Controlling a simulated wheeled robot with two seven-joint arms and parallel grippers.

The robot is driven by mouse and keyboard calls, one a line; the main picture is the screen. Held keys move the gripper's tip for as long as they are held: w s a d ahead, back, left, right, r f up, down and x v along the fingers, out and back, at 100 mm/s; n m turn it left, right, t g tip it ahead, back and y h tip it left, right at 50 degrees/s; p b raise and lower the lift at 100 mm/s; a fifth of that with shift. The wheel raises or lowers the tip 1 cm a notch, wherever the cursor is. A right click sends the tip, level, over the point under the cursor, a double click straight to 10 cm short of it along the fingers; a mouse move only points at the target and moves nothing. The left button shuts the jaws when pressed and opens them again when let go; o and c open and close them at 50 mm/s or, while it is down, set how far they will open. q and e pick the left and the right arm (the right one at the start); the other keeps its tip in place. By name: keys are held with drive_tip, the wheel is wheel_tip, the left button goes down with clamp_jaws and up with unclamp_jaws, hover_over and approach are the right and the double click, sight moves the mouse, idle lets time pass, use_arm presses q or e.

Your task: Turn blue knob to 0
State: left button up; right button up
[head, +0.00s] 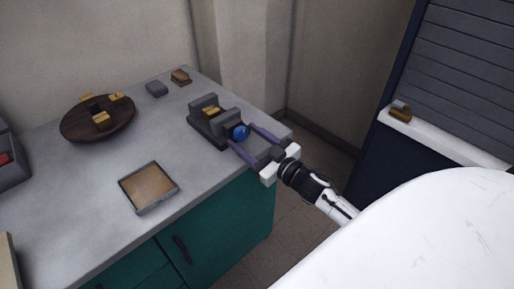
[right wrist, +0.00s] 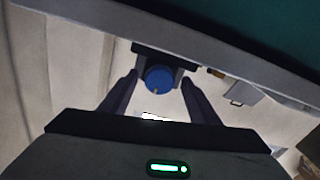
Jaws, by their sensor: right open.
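The blue knob (head: 240,132) sits on the front of a dark grey device (head: 203,127) near the counter's right edge. My right gripper (head: 243,135) is open, its two fingers reaching toward the device with one on each side of the knob. In the right wrist view the blue knob (right wrist: 159,77) shows between the two fingertips, with a gap on each side. A small yellowish mark is at the knob's lower edge there. No number scale can be read. My left gripper is not in view.
The grey counter (head: 95,190) has a round dark wooden board (head: 72,123) with several yellowish pieces, a square tray (head: 136,204) and small blocks (head: 157,89) at the back. Teal cabinets (head: 215,235) are below. A blue shuttered unit (head: 470,60) stands at the right.

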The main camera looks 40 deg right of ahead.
drive_tip(key=shift+s+f+m, duration=0.1)
drive_tip(key=shift+s+m, duration=0.05)
drive_tip(key=shift+m, duration=0.45)
drive_tip(key=s, duration=1)
drive_tip(key=s+a+f+g, duration=0.4)
drive_tip(key=s+a+f, duration=0.2)
drive_tip(key=a+f, duration=0.1)
drive_tip(key=s+a+f+g, duration=0.4)
drive_tip(key=s+a+f, duration=0.2)
drive_tip(key=f, duration=0.4)
drive_tip(key=shift+a+f+p, duration=0.2)
drive_tip(key=shift+a+p, duration=0.15)
drive_tip(key=shift+a, duration=0.45)
drive_tip(key=shift+g+y, duration=0.6)
drive_tip(key=shift+g, duration=0.2)
drive_tip(key=s+a, duration=0.1)
drive_tip(key=s+a+f, duration=0.1)
drive_tip(key=a, duration=0.1)
drive_tip(key=s+a+f, duration=0.1)
drive_tip(key=shift+s+a, duration=0.15)
drive_tip(key=shift+s, duration=0.15)
